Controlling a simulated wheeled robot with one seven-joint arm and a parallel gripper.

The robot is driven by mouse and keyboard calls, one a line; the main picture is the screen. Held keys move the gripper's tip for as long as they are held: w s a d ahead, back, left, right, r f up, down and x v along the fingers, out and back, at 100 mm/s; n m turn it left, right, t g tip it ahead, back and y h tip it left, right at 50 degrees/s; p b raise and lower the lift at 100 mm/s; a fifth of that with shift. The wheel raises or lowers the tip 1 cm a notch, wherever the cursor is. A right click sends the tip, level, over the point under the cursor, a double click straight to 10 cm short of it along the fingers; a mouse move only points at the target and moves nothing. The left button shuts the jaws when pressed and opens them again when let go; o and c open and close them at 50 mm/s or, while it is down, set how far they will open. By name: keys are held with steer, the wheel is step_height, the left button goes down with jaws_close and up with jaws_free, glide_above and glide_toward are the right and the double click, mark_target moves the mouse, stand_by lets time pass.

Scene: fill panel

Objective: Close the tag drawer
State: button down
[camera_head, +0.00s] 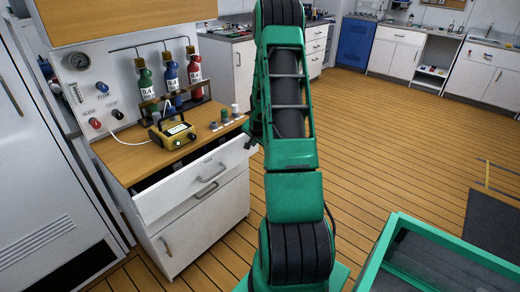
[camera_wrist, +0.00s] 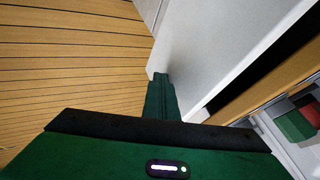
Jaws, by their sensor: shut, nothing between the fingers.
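The tag drawer (camera_head: 180,193) is the white top drawer of the cabinet under the wooden counter, with a grey bar handle. It stands pulled out, with a dark gap behind its front. In the wrist view the white drawer front (camera_wrist: 215,45) runs diagonally, with the dark opening (camera_wrist: 265,78) to its right. My gripper (camera_wrist: 159,78) is shut and empty, its green fingertips at the lower left edge of the drawer front. I cannot tell whether they touch it. In the head view my arm hides most of the gripper, near the drawer's right end.
The counter (camera_head: 130,160) holds a yellow meter (camera_head: 172,133) and several small knobs or bottles. Green, blue and red cylinders (camera_head: 195,75) stand behind. A white cupboard door (camera_head: 205,222) is below the drawer.

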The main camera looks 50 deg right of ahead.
steer(key=w, duration=0.7)
steer(key=shift+w+d, duration=0.2)
steer(key=shift+w+r, duration=0.1)
steer(key=shift+w, duration=0.2)
steer(key=shift+w+r, duration=0.1)
steer(key=shift+w, duration=0.1)
steer(key=s+a+r, duration=0.4)
steer(key=s+r, duration=0.3)
steer(key=s, duration=0.2)
steer(key=shift+s+r, duration=0.2)
steer(key=shift+r, duration=0.05)
steer(key=shift+a, duration=0.1)
